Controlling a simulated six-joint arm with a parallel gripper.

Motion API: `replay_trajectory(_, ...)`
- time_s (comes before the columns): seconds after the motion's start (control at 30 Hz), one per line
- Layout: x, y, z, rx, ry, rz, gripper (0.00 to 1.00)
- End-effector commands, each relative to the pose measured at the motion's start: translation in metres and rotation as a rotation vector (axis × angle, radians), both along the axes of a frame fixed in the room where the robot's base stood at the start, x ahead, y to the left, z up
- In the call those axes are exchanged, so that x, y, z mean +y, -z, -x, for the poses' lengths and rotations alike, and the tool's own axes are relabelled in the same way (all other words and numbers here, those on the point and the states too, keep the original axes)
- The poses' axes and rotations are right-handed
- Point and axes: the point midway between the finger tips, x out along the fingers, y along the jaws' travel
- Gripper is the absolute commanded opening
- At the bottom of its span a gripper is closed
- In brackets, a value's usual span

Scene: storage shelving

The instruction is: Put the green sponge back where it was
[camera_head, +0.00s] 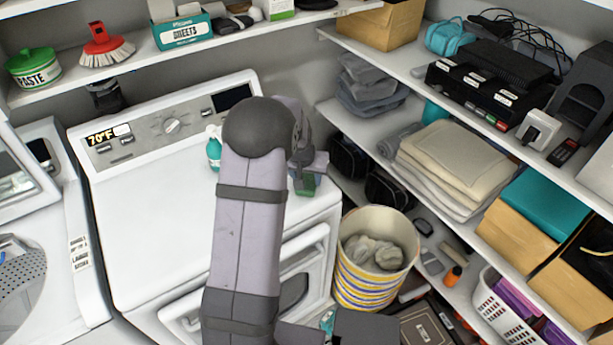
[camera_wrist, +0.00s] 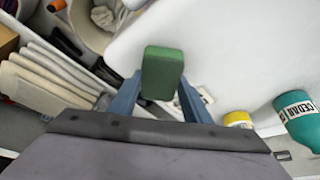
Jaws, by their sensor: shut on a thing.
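The green sponge (camera_wrist: 162,72) is a small block held upright at the tips of my gripper (camera_wrist: 160,98) in the wrist view. The two blue-grey fingers are shut on it. In the head view, only a small part of the sponge (camera_head: 304,185) shows below my gripper (camera_head: 308,168), over the right rear part of the white dryer top (camera_head: 150,210). My arm hides much of the dryer top. I cannot tell whether the sponge touches the surface.
A teal bottle (camera_head: 214,150) stands on the dryer left of my arm. The wrist view shows a teal "CEDAR" container (camera_wrist: 298,118) and a yellow-topped item (camera_wrist: 238,119). A striped bucket (camera_head: 365,280) stands right of the dryer. Loaded shelves (camera_head: 395,62) line the right wall.

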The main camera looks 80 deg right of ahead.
Motion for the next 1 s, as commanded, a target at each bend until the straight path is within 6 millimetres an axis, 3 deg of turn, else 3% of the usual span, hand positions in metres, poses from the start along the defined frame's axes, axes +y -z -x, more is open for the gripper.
replay_trajectory(0.13,0.0,0.004,0.0,0.0,0.0,0.0,0.23)
replay_trajectory(0.17,0.0,0.004,0.0,0.0,0.0,0.0,0.46)
replay_trajectory(0.23,0.0,0.003,0.0,0.0,0.0,0.0,0.63)
replay_trajectory(0.7,0.0,-0.003,0.0,0.0,0.0,0.001,0.63)
replay_trajectory(1.0,0.013,-0.033,0.0,-0.001,0.001,0.005,0.63)
